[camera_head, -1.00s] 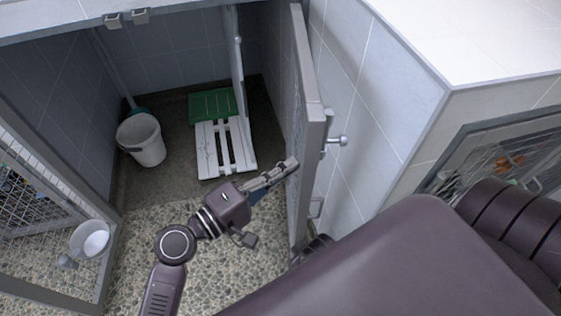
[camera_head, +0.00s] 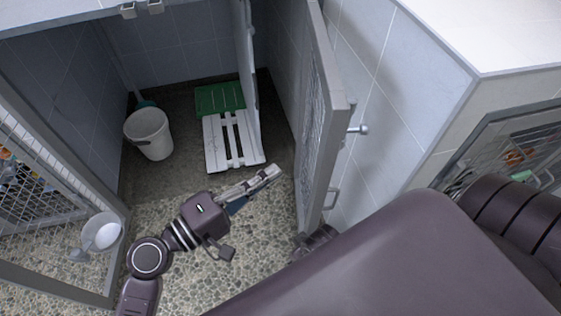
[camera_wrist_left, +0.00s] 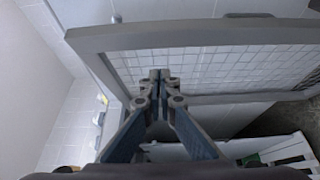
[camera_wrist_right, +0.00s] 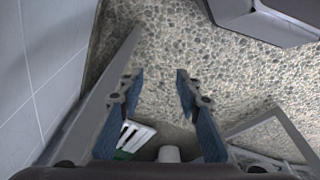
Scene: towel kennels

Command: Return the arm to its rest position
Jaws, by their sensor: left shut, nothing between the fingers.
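My left gripper (camera_head: 272,172) is shut and empty. In the head view it points right, over the pebbled floor in front of the open kennel door (camera_head: 318,130). In the left wrist view its fingertips (camera_wrist_left: 160,75) are together, with the mesh door (camera_wrist_left: 210,65) behind them. My right gripper does not show clearly in the head view. In the right wrist view its fingers (camera_wrist_right: 153,85) are apart, with only pebbled floor between the tips.
A white and green slatted pallet (camera_head: 230,140) and a white bucket (camera_head: 149,134) stand inside the kennel. A mesh gate (camera_head: 45,190) with a bowl (camera_head: 103,232) is at the left. A tiled wall (camera_head: 380,60) stands right of the door. Pebbled floor (camera_head: 175,205) is clear between.

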